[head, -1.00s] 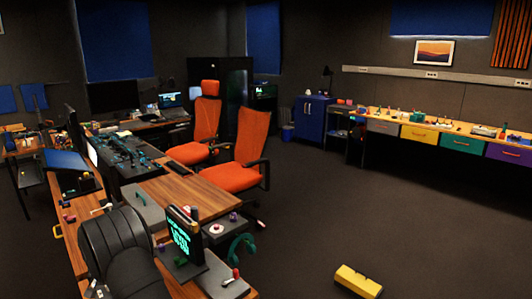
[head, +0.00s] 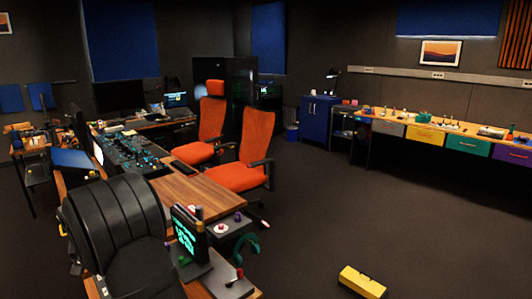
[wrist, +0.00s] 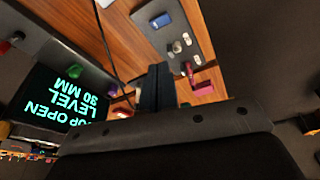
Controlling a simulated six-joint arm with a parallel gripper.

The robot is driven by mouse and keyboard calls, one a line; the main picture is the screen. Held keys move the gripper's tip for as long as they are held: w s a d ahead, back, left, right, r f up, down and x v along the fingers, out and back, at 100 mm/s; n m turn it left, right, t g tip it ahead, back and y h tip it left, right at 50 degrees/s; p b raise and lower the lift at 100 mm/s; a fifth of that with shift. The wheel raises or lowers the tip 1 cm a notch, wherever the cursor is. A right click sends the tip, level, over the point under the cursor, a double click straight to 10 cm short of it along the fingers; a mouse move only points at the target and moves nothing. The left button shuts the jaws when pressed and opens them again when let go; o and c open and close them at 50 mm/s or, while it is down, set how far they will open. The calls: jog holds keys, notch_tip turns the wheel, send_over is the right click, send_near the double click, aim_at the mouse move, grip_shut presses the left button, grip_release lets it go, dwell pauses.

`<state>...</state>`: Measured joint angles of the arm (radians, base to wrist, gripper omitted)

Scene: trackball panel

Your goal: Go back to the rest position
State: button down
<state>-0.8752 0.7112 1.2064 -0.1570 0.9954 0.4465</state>
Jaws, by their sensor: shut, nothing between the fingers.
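My gripper (wrist: 156,88) shows in the wrist view as two dark fingers shut together with nothing between them, above the brown wooden desk. In the head view my black arm fills the lower left and hides my fingertips. A dark display with green text (head: 187,235) stands beside my arm in the head view. It also shows in the wrist view (wrist: 58,108), with its text upside down, to the left of my fingers. A grey panel with small knobs (wrist: 165,30) lies beyond my fingers in the wrist view.
The wooden desk (head: 178,189) extends behind my arm, with a dark console (head: 135,153) on it. Two orange chairs stand by its far side, the nearer chair (head: 250,145) close to the edge. A yellow block (head: 362,281) lies on open floor at right.

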jog(key=s+d+r+n, duration=0.1)
jog(key=s+r, duration=0.3)
jog(key=r, duration=0.1)
jog(key=shift+d+n+t+y, duration=0.25)
jog(key=shift+n+t+y, duration=0.05)
jog(key=shift+t, duration=0.1)
jog(key=c, duration=2.2)
grip_release()
jog(key=shift+r, duration=0.1)
jog(key=c, duration=1.1)
grip_release()
jog(key=shift+w+d, duration=0.1)
jog(key=o, duration=1.1)
jog(key=w+d, duration=0.2)
jog(key=d, duration=0.5)
jog(key=shift+w+d+r+g, duration=0.15)
jog(key=shift+w+d+g, duration=0.05)
jog(key=shift+d+g, duration=0.2)
jog(key=d+n+g, duration=0.2)
jog(key=d, duration=1.5)
notch_tip(320, 180, down, 10)
jog(key=shift+a, duration=0.4)
jog(key=shift+w+r, duration=0.1)
jog(key=shift+r, duration=0.05)
